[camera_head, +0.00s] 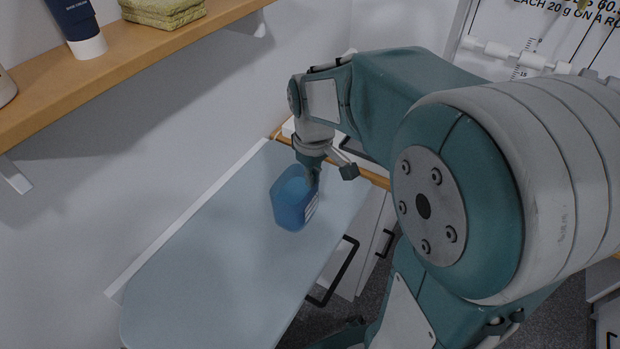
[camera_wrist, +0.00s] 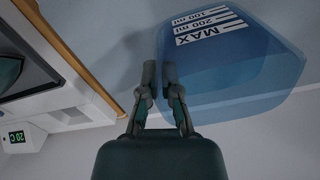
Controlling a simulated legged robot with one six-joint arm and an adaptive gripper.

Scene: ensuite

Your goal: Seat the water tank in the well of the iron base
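The water tank (camera_head: 288,211) is a translucent blue container standing on or just above the ironing board; a gap cannot be told. Its MAX, 200 ml and 100 ml label (camera_wrist: 208,27) appears upside down in the wrist view. My gripper (camera_head: 313,180) points down at the tank's right side. In the wrist view my two fingers (camera_wrist: 160,85) are close together with the tank's edge between them, so the gripper looks shut on that edge. A white unit with a dark inset (camera_wrist: 62,102) at left may be the iron base; its well cannot be made out.
The pale ironing board (camera_head: 210,270) is clear in front of the tank. A wooden shelf (camera_head: 110,65) with a tube (camera_head: 78,25) and folded cloths (camera_head: 163,10) is at upper left. A green-digit display (camera_wrist: 17,137) is at lower left. Drawers with dark handles (camera_head: 340,272) stand right.

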